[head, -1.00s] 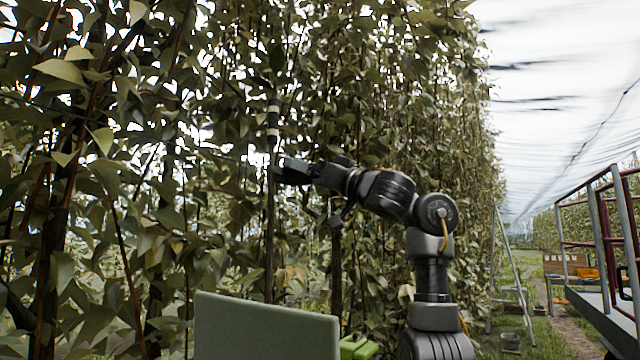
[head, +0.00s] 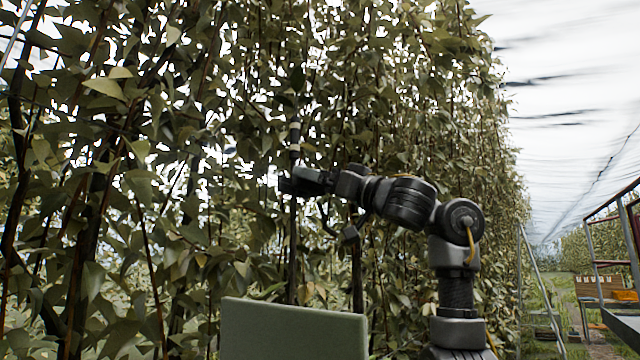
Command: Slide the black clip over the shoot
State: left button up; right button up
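An upright thin dark shoot (head: 292,245) stands in front of the leaf wall, left of the picture's middle in the head view. A pale band shows on it just above my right gripper (head: 286,184), with a darker part above the band. My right arm comes in from the right, and its gripper lies across the shoot, pointing left. The black clip cannot be told apart from the dark fingers. Whether the fingers are open or shut, and whether they touch the shoot, is not clear. My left gripper is not in view.
Dense leaves and other stems surround the gripper. A grey-green panel (head: 293,330) stands low in front. At the right are a ladder (head: 530,275), a railed platform (head: 622,322) and a crate (head: 598,286). A grassy lane lies between the rows.

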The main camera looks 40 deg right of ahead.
jog(key=b+v, duration=0.5)
jog(key=v, duration=0.5)
jog(key=shift+b, duration=0.3)
jog(key=shift+w+a, duration=0.1)
